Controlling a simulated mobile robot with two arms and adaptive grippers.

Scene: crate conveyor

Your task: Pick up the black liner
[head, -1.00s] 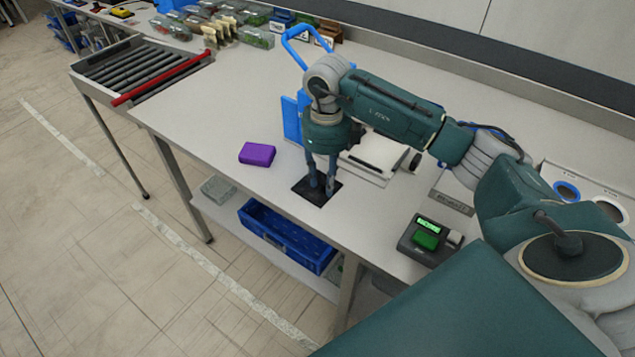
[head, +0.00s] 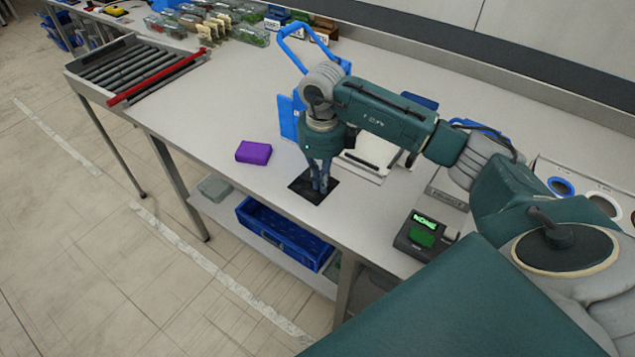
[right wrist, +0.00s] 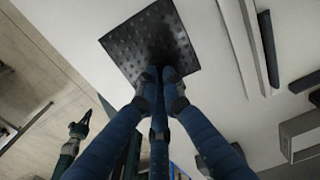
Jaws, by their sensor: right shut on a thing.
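The black liner (head: 301,185) is a thin dark square lying on the pale bench near its front edge. In the right wrist view the liner (right wrist: 135,42) shows a dimpled surface. My right gripper (head: 321,188) points down onto the liner, its fingers drawn together. In the right wrist view its fingertips (right wrist: 160,74) meet at the liner's near part, shut on it. The liner looks flat; I see no clear gap under it. A teal and dark part at the left of the right wrist view looks like my left gripper (right wrist: 77,131); its fingers are too small to read.
A purple block (head: 253,152) lies left of the liner. A green-lit device (head: 422,234) stands to the right. A white plate (head: 366,166) and a blue upright panel (head: 289,118) are close behind my gripper. A blue crate (head: 284,235) sits on the lower shelf.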

